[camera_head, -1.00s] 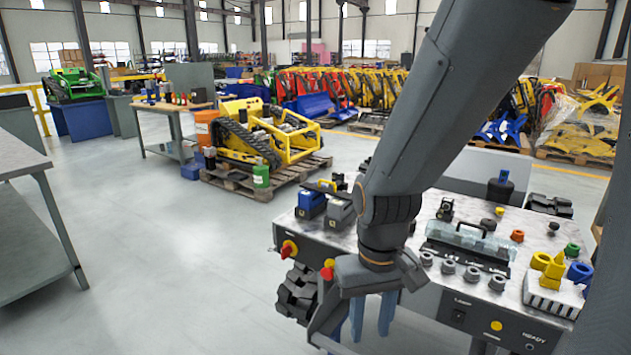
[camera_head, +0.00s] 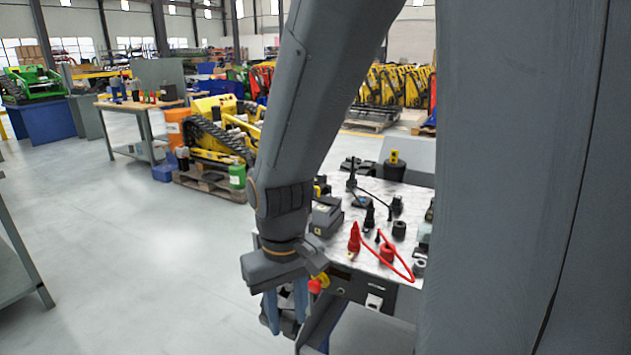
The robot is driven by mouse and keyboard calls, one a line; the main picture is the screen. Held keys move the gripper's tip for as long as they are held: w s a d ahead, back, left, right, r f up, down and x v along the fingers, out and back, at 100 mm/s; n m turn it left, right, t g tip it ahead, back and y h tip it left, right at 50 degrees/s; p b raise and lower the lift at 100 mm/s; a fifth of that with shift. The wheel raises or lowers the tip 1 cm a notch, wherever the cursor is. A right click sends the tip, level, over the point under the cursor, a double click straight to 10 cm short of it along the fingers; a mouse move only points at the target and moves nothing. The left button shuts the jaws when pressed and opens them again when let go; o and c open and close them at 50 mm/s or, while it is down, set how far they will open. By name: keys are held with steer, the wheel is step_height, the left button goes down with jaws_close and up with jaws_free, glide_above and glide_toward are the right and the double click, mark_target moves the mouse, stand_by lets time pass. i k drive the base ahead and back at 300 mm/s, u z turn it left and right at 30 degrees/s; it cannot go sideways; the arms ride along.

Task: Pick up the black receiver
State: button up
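Several black items stand on the marbled bench top (camera_head: 336,247), and I cannot tell for sure which is the black receiver. A black cone-shaped piece (camera_head: 369,218) stands near the middle, with a dark lead close by. A low black device (camera_head: 358,166) lies at the back. A short black cylinder (camera_head: 399,230) stands to the right. My gripper (camera_head: 287,312) points down, left of the bench's front edge. Its two blue-grey fingers are apart, with nothing seen between them. The right part of the bench is hidden behind a large grey surface.
A grey box (camera_head: 326,215) stands at the bench's left side. A red knob (camera_head: 318,283) sticks out by my gripper. Open floor (camera_head: 130,250) lies to the left.

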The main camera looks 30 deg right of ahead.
mark_target(319, 179)
steer(key=z, duration=0.3)
steer(key=i, duration=0.4)
steer(key=z, duration=0.5)
